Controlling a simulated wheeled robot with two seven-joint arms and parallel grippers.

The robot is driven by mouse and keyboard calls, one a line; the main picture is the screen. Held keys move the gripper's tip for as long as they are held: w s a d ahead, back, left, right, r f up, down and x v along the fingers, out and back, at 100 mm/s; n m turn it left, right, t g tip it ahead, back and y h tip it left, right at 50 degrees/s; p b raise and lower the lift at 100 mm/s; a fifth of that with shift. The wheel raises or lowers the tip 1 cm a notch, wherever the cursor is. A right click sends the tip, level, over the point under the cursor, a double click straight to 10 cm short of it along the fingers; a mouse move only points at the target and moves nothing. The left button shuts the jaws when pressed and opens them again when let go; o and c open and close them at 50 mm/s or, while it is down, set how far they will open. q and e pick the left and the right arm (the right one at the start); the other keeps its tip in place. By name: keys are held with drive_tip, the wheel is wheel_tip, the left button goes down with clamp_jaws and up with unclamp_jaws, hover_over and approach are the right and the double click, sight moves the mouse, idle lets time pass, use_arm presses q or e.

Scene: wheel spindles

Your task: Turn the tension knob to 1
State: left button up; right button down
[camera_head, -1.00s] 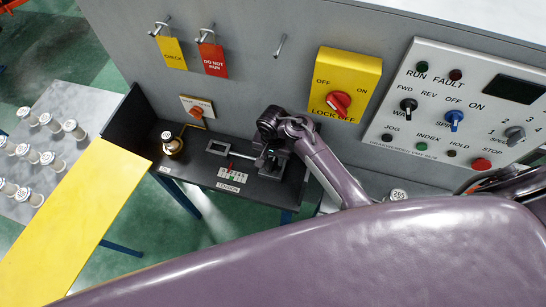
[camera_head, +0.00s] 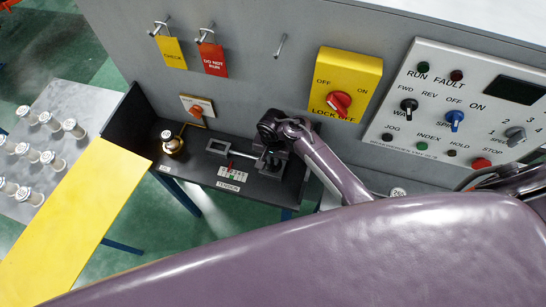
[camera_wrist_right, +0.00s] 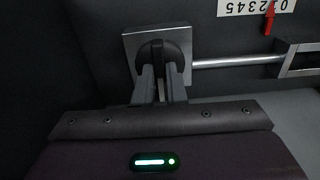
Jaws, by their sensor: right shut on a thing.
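The tension knob (camera_wrist_right: 157,60) is a dark round knob on a square metal block (camera_wrist_right: 133,44) in the right wrist view. My right gripper (camera_wrist_right: 160,72) is shut on it, with a finger on each side of its grip. A rod (camera_wrist_right: 235,62) runs from the block to a metal frame, which also shows in the head view (camera_head: 218,147). The red pointer (camera_wrist_right: 269,20) stands at a white number scale (camera_wrist_right: 245,7), partly cut off; I cannot read its exact setting. In the head view my right gripper (camera_head: 272,158) hides most of the knob, above the TENSION label (camera_head: 228,187). My left gripper is out of view.
A yellow lock-off switch (camera_head: 345,75) and a control panel (camera_head: 455,110) are on the grey wall. A brass-coloured part (camera_head: 171,145) stands on the shelf's left. A yellow board (camera_head: 75,220) and a table with several spindles (camera_head: 30,152) lie further left.

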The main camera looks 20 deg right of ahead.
drive_tip(key=shift+n, duration=2.9)
drive_tip(key=c, duration=1.5)
unclamp_jaws()
wheel_tip(320, 180, up, 8)
drive_tip(key=shift+f+b, duration=0.1)
drive_tip(key=shift+b, duration=0.4)
